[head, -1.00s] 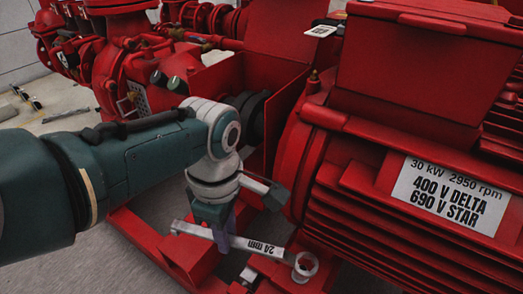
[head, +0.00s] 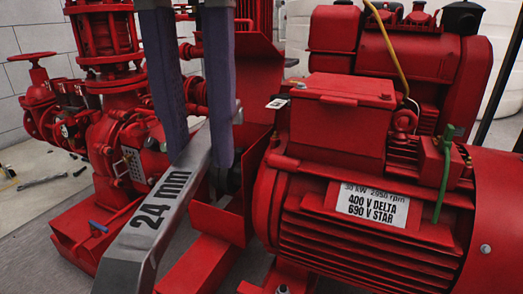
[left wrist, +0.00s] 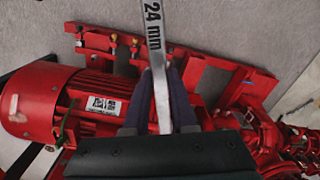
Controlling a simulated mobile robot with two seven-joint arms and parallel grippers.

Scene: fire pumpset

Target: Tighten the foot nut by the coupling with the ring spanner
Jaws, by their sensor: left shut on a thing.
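The ring spanner (head: 163,200) is a flat grey bar marked "24 mm", held close to my head camera. Its lower end runs out of the head view, so I see no ring there; it also shows in the left wrist view (left wrist: 154,45), cut off by the top edge. My left gripper (head: 200,160) is shut on it, one dark purple finger on each side. A motor foot nut (head: 283,289) shows at the bottom edge of the head view, apart from the spanner. The dark coupling (head: 228,178) is partly hidden behind the fingers. My right gripper is not in view.
The red motor (head: 365,215) with its rating plate fills the right. The red pump (head: 120,140) and pipework stand at left. An open red guard (head: 258,130) surrounds the coupling. Loose tools (head: 45,180) lie on the floor at far left.

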